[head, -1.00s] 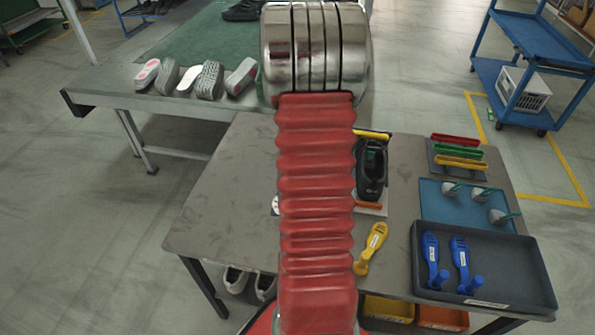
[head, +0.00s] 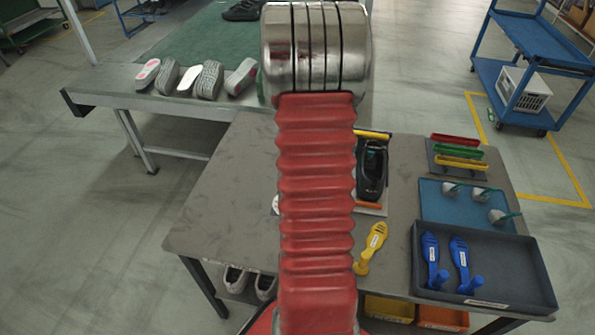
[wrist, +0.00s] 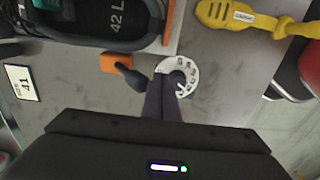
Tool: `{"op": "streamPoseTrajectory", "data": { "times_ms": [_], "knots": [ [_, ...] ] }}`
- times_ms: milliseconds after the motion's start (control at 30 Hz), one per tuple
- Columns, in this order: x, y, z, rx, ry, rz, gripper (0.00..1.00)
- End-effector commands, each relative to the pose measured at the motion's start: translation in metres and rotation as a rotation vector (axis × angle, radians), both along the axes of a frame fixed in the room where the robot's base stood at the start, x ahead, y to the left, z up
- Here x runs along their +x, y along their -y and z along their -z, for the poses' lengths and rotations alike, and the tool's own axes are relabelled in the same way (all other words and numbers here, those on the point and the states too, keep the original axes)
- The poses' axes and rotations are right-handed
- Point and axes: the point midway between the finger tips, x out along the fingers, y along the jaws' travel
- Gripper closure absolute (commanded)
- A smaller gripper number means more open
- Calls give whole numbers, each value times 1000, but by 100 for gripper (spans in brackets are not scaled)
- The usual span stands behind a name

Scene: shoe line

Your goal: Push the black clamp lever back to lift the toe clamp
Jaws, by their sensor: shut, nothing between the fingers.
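My gripper (wrist: 160,92) shows in the wrist view with its two dark fingers together and nothing between them. A black lever with a rounded knob (wrist: 124,68) lies just left of the fingertips; whether they touch is unclear. An orange block (wrist: 114,63) is beside the knob. A black shoe marked 42 L (wrist: 112,14) is at the top left of the wrist view. In the head view the shoe (head: 371,170) stands right of my arm, between a yellow bar (head: 373,134) and an orange bar (head: 369,206). My arm hides the gripper and lever there. The toe clamp cannot be made out clearly.
A white lettered disc (wrist: 190,68) lies by the fingertips. A yellow tool (wrist: 245,16) is right of it, and a card marked 41 (wrist: 20,82) is at left. A dark tray (head: 520,265) with blue tools is on the grey table (head: 225,205), whose left part is clear.

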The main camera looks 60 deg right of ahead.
Motion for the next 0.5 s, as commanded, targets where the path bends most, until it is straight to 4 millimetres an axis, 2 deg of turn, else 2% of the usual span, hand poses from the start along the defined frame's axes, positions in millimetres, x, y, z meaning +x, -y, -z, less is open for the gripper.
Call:
{"op": "streamPoseTrajectory", "data": {
  "times_ms": [200, 500],
  "knots": [
    [-3, -7, 0, 2, -1, 0, 100],
    [-3, -8, 0, 3, -1, 0, 100]
  ]
}}
